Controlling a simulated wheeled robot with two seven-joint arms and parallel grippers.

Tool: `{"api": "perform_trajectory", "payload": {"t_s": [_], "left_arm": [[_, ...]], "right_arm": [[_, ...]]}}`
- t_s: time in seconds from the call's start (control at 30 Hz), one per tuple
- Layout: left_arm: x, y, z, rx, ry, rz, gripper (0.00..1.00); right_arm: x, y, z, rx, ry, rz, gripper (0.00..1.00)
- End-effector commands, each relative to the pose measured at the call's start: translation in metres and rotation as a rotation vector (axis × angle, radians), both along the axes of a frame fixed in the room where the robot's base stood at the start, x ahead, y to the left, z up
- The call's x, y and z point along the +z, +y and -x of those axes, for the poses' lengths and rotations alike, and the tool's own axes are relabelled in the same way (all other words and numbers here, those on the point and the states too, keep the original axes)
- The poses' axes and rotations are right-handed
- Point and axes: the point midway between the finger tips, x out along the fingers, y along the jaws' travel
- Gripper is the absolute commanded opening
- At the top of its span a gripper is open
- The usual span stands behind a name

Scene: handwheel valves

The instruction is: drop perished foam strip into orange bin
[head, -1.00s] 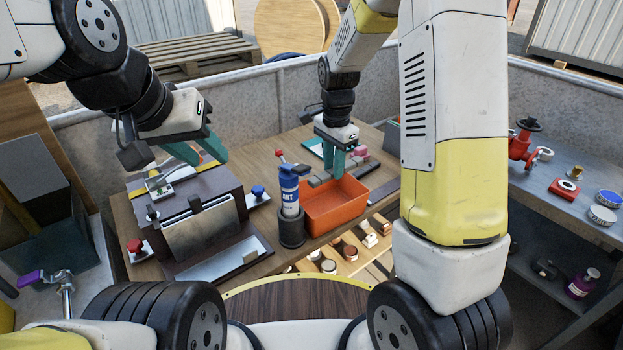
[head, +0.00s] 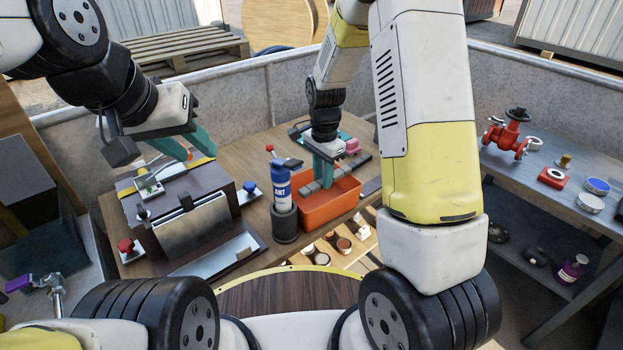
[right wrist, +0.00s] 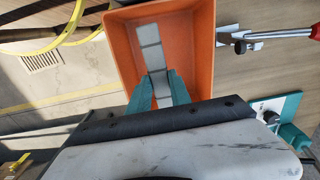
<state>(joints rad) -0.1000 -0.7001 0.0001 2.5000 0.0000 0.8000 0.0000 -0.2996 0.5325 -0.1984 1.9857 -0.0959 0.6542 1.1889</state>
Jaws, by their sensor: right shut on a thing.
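The grey, segmented foam strip (head: 313,187) is held between the teal fingers of my right gripper (head: 323,175), which is shut on it. The strip lies across the opening of the orange bin (head: 328,211), level with the far part of its rim. In the right wrist view the strip (right wrist: 150,42) sticks out past the fingertips (right wrist: 160,88) over the inside of the bin (right wrist: 122,50). I cannot tell how high above the bin's floor it is. My left gripper (head: 196,150) is open and empty above the dark box at the left.
A blue can (head: 281,186) stands in a dark holder just left of the bin. The dark box (head: 190,225) with a clipped top stands further left. A red valve (head: 510,135) and several small parts are on the right bench.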

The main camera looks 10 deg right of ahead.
Motion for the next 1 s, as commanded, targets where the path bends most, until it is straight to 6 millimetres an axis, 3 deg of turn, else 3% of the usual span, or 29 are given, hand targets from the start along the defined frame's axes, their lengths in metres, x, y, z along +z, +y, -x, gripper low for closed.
{"api": "perform_trajectory", "payload": {"t_s": [0.07,0.1,0.2,0.57,1.0], "left_arm": [[0.0,0.0,0.0,0.0,0.0,0.0,0.36],[0.0,0.0,0.0,0.0,0.0,0.0,0.36],[0.0,0.0,0.0,0.0,0.0,0.0,0.36],[0.0,0.0,0.0,0.0,0.0,0.0,0.36],[0.0,0.0,0.0,0.0,0.0,0.0,0.36]], "right_arm": [[0.0,0.0,0.0,0.0,0.0,0.0,0.0],[0.0,0.0,0.0,0.0,0.0,0.0,0.32],[0.0,0.0,0.0,0.0,0.0,0.0,0.5],[0.005,0.0,0.0,0.0,-0.001,0.0,0.5],[0.07,0.0,0.0,0.0,-0.002,0.0,0.5]]}}
